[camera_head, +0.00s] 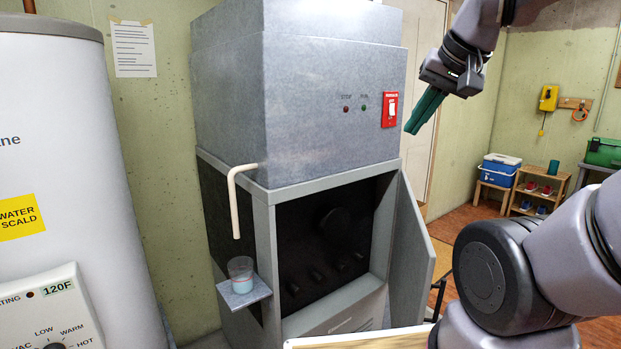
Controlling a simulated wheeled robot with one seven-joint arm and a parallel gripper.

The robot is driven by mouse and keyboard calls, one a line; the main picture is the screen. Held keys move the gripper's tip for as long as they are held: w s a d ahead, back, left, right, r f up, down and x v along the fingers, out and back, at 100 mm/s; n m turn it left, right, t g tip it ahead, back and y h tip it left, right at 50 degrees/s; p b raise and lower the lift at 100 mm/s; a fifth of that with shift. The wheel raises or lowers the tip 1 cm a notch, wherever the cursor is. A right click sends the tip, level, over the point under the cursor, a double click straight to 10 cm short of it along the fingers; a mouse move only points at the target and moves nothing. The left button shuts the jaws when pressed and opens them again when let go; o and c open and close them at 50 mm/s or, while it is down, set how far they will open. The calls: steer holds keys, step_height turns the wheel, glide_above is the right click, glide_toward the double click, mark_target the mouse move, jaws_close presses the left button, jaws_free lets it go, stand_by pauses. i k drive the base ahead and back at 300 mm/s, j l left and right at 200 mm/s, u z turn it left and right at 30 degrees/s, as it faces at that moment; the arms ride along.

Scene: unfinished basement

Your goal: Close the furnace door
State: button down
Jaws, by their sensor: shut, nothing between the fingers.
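The grey metal furnace (300,105) stands in the middle of the head view, with a dark open compartment (325,245) in its lower front. The furnace door (408,262) is a grey panel on the right side of that opening, swung outward. My gripper (413,130) has dark green fingers and is shut and empty. It appears to the right of the furnace's upper part, near the red switch plate (390,109), above the door in the picture. I cannot tell its depth from the furnace. The door's lower end is partly hidden by a pale-edged surface.
A white water heater (70,170) stands at the left. A small shelf (243,291) with a cup (241,274) sticks out from the furnace's left side, below a white pipe (234,205). A pale-edged surface (360,340) lies at the bottom. A wooden rack (536,190) stands back right.

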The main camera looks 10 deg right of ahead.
mark_target(413, 262)
steer(key=j+z, duration=0.1)
steer(key=z, duration=0.35)
steer(key=k+z, duration=0.15)
steer(key=z, duration=0.75)
steer(key=k+z, duration=0.15)
steer(key=z, duration=0.35)
